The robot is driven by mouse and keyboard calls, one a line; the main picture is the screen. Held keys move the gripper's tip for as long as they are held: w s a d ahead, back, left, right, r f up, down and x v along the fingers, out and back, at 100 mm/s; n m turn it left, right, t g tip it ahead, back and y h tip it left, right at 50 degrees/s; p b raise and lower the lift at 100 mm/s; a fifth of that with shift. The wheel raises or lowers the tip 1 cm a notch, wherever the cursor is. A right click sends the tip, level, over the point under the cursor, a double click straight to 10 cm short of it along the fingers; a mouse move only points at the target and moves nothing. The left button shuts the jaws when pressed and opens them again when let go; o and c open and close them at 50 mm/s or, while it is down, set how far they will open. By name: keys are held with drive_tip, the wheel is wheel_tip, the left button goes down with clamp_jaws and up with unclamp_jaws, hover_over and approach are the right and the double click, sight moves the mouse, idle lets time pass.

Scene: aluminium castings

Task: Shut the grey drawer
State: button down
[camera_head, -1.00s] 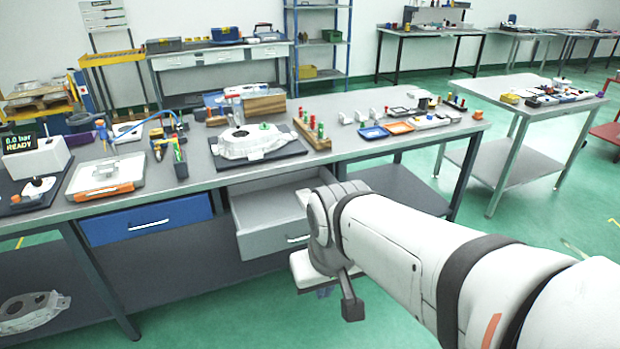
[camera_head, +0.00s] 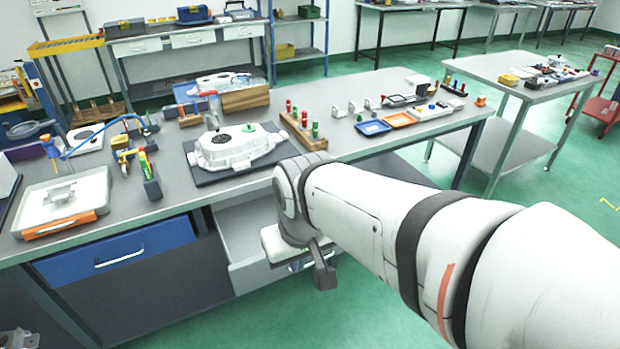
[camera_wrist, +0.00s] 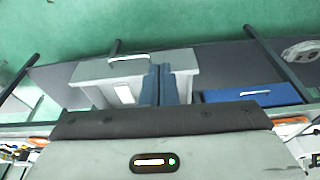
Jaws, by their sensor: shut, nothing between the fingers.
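The grey drawer (camera_head: 243,232) hangs open under the workbench, to the right of the blue drawer (camera_head: 118,250). My arm and wrist cover its right part and most of its front in the head view. In the wrist view the grey drawer's front (camera_wrist: 92,70) and its light handle show just beyond my gripper (camera_wrist: 161,70). My gripper's two blue fingers are together with nothing between them. They overlap the drawer in the picture; whether they touch it I cannot tell.
The workbench (camera_head: 330,150) carries a white casting (camera_head: 236,146) on a dark mat, a wooden block with coloured pegs (camera_head: 304,130), and blue and orange trays. The blue drawer is shut. A second table (camera_head: 500,70) stands at the right. Green floor is open in front.

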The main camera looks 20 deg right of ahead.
wheel_tip(320, 180, down, 15)
drive_tip(key=w+m+g+y+b, duration=0.15)
drive_tip(key=m+y+b, duration=0.35)
drive_tip(key=m+b, duration=0.6)
drive_tip(key=w+d+f+m+t+y+b, duration=0.45)
drive_tip(key=w+d+f+m+b, duration=0.2)
drive_tip(key=m+b, duration=0.2)
drive_tip(key=s+d+f+m+t+h+b, duration=0.1)
drive_tip(key=d+f+m+t+h+b, duration=0.3)
drive_tip(key=d, duration=0.5)
drive_tip(key=d+f+m+t+h+b, duration=0.2)
drive_tip(key=d+f+m+t+b, duration=0.15)
drive_tip(key=d+m, duration=0.45)
drive_tip(key=s+d+f+m+t+h+b, duration=0.1)
drive_tip(key=d+f+m+t+h+b, duration=0.25)
drive_tip(key=d, duration=0.55)
drive_tip(key=w+r+t+y+b, duration=0.1)
drive_tip(key=w+b, duration=0.4)
drive_tip(key=w, duration=0.9)
drive_tip(key=shift+a+r, duration=0.15)
drive_tip(key=shift+a, duration=0.05)
